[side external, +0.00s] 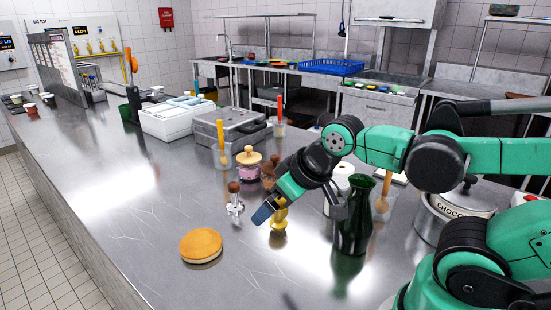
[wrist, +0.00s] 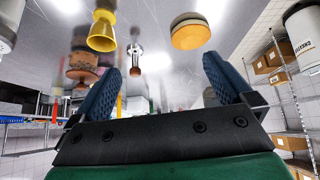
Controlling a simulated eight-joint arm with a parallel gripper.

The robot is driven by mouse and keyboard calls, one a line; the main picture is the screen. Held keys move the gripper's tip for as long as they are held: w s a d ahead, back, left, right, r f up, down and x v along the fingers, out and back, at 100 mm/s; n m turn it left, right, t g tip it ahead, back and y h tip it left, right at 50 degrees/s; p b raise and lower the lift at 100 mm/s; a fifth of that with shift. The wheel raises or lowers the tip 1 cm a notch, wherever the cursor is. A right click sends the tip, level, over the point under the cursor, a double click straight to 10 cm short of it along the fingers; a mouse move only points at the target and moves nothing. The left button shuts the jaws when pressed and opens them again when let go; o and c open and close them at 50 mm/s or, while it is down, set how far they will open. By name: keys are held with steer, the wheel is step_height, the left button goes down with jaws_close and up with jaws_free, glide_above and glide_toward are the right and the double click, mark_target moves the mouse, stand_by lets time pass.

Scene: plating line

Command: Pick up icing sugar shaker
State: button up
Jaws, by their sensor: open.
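No thing is clearly marked as the icing sugar shaker. A small silver piece with a dark brown top (side external: 234,203) stands upright on the steel counter and may be it; it shows between my fingers in the wrist view (wrist: 135,58). My gripper (side external: 264,212) is tilted down over the counter, to the right of this piece and apart from it. In the wrist view my gripper (wrist: 162,68) has its two blue fingers spread with nothing held. A gold jigger (side external: 279,218) stands just behind the fingers, partly hidden; it also shows in the wrist view (wrist: 102,35).
A round golden cake (side external: 200,245) lies in front. A pink jar with a wooden lid (side external: 249,168) and a brown jar (side external: 270,168) stand behind. A dark green bottle (side external: 354,225) and a steel chocolate pot (side external: 452,208) are right. The counter's left front is clear.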

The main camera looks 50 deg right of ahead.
steer(key=w+d+f+n+g+h, duration=0.1)
steer(key=w+d+n+g+h, duration=0.15)
steer(key=d+n, duration=0.2)
steer(key=n+g+h, duration=0.6)
steer(key=h, duration=0.1)
glide_toward(337, 190)
steer(key=w+d+f, duration=0.3)
steer(key=w+f, duration=0.1)
steer(key=d+f+g+h, duration=0.1)
steer(key=g, duration=0.1)
steer(key=s+d+f+n+g+h, duration=0.1)
steer(key=shift+s+d+g, duration=0.1)
steer(key=shift+s+g, duration=0.05)
steer(key=shift+g, duration=0.2)
steer(key=shift+s+d+f+n+g, duration=0.2)
steer(key=shift+s+f+n+g, duration=0.1)
steer(key=shift+f+n+g, duration=0.1)
steer(key=shift+h, duration=0.25)
steer(key=shift+x, duration=2.75)
steer(key=shift+c, duration=0.2)
steer(key=shift+r, duration=0.1)
steer(key=c, duration=1.3)
steer(key=shift+o, duration=0.2)
